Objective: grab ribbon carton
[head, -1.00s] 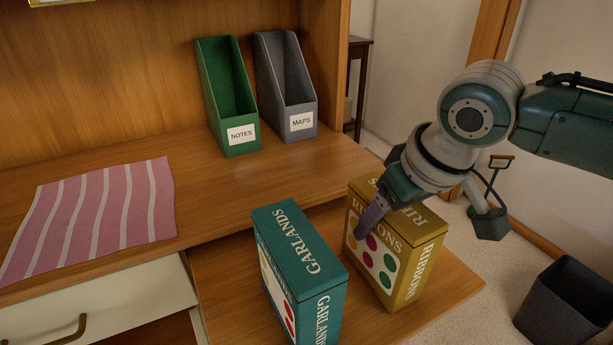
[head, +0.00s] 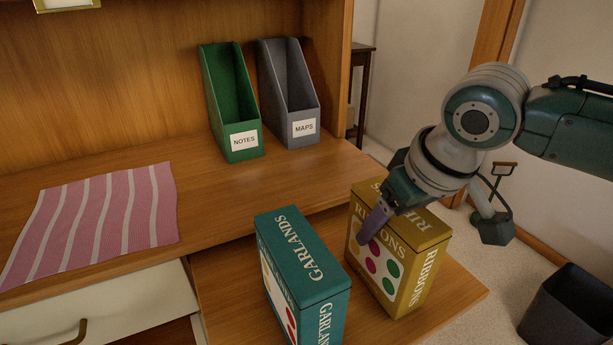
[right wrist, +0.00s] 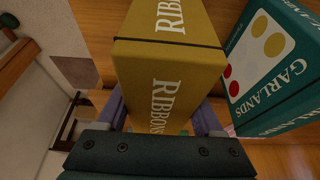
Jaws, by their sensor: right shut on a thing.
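The ribbon carton (head: 418,262) is a mustard-yellow box marked RIBBONS with coloured dots on its front. It stands upright on the lower wooden shelf in the head view. My right gripper (head: 385,222) comes down over its top, with one purple finger against the dotted front face. In the right wrist view, the ribbon carton (right wrist: 168,75) fills the space between the two fingers (right wrist: 160,115), one on each side. The gripper is shut on it. The far finger is hidden by the carton in the head view. My left gripper is not in view.
A teal GARLANDS carton (head: 300,260) stands close to the left. A green NOTES file (head: 233,105) and a grey MAPS file (head: 290,95) stand on the desk behind. A striped pink cloth (head: 95,225) lies at left. A dark bin (head: 570,310) is on the floor at right.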

